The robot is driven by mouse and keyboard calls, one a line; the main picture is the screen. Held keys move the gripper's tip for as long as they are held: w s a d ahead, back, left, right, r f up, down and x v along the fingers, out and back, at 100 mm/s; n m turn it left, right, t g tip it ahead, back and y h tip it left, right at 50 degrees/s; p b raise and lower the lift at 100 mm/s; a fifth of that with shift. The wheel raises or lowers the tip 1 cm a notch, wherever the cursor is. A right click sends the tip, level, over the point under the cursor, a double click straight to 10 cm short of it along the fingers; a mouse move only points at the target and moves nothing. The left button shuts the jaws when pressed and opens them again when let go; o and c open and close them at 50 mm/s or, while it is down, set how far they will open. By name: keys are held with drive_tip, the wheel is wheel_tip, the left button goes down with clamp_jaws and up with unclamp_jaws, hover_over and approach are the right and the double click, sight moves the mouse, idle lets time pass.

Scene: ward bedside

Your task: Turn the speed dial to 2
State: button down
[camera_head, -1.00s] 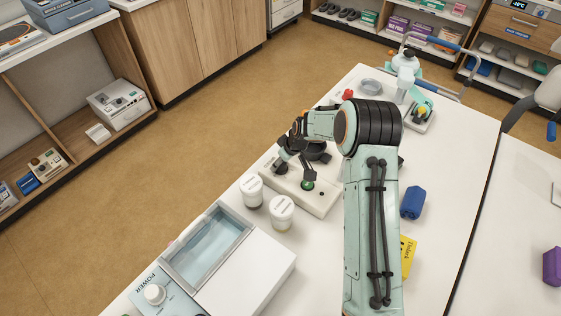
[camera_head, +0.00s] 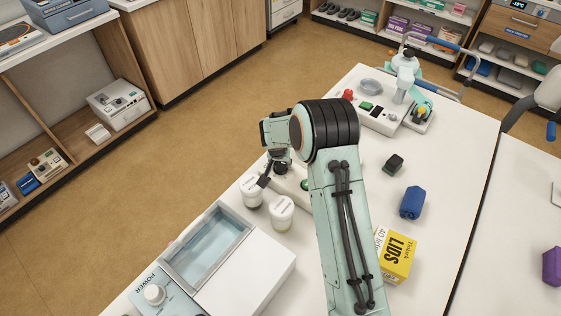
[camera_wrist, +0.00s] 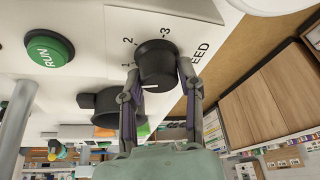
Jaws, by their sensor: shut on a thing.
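The black speed dial (camera_wrist: 157,66) is in the middle of the wrist view, on a white device (camera_wrist: 88,28) marked 1, 2, 3 and partly visible "SPEED" lettering. A short white line shows on the dial's face, on its lower edge in the picture, away from the printed numbers. I cannot tell which number it reads. My gripper (camera_wrist: 160,72) is shut on the dial, one finger on each side. In the head view my gripper (camera_head: 267,172) is over the white device (camera_head: 288,184), and my arm hides the dial and much of the device.
A green RUN button (camera_wrist: 48,52) is beside the dial. Two white jars (camera_head: 265,203) stand close in front of the device, near a water bath (camera_head: 210,246). A yellow lids box (camera_head: 396,257), a blue block (camera_head: 412,203) and a small dark block (camera_head: 393,163) lie right of my arm.

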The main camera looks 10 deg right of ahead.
drive_tip(key=m+h, duration=0.1)
drive_tip(key=m, duration=0.3)
drive_tip(key=shift+g, duration=0.4)
drive_tip(key=shift+m+g+h, duration=0.6)
drive_tip(key=shift+m+h, duration=0.2)
drive_tip(key=shift+m, duration=1.3)
drive_tip(key=c, duration=0.7)
unclamp_jaws()
drive_tip(key=shift+r, duration=0.1)
drive_tip(key=v, duration=1.1)
drive_tip(key=shift+r, duration=0.4)
